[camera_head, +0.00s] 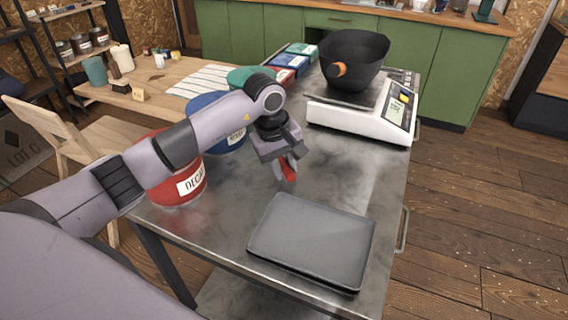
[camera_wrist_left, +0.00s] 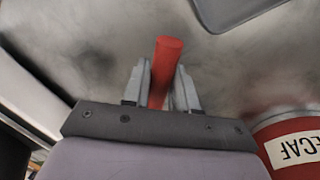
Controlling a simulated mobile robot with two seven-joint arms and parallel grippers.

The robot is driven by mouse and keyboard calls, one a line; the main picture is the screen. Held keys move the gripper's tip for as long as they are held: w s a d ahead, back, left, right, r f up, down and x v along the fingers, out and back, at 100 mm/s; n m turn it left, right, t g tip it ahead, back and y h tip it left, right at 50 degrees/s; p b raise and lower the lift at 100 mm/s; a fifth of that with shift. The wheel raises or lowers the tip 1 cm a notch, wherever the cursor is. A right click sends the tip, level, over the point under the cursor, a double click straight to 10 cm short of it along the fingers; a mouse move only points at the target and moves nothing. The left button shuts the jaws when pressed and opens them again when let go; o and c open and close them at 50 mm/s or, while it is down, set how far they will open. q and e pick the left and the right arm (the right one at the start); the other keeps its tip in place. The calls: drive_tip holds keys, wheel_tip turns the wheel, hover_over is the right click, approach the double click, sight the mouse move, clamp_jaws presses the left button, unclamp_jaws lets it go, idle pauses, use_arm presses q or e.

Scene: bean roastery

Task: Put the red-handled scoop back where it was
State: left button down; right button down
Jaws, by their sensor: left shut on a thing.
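The red handle of the scoop (camera_head: 288,168) shows below my left gripper (camera_head: 287,160) in the head view, above the metal table. In the left wrist view the red handle (camera_wrist_left: 165,70) stands between the two fingers of my left gripper (camera_wrist_left: 163,82), which are shut on it. The scoop's bowl is hidden in both views. I cannot tell whether the scoop touches the table. My right gripper is not in view.
A red DECAF canister (camera_head: 178,190) and a blue canister (camera_head: 226,140) stand left of the gripper. A dark grey tray (camera_head: 312,243) lies at the table's front. A white scale (camera_head: 360,122) holds a black bowl (camera_head: 352,62) behind. Bare metal tabletop (camera_head: 350,170) lies between scale and tray.

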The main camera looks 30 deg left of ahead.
use_arm(q)
drive_tip(key=c, duration=0.9)
unclamp_jaws()
drive_tip(key=b+v, duration=0.1)
drive_tip(key=v, duration=1.1)
drive_tip(key=shift+d+r, duration=0.1)
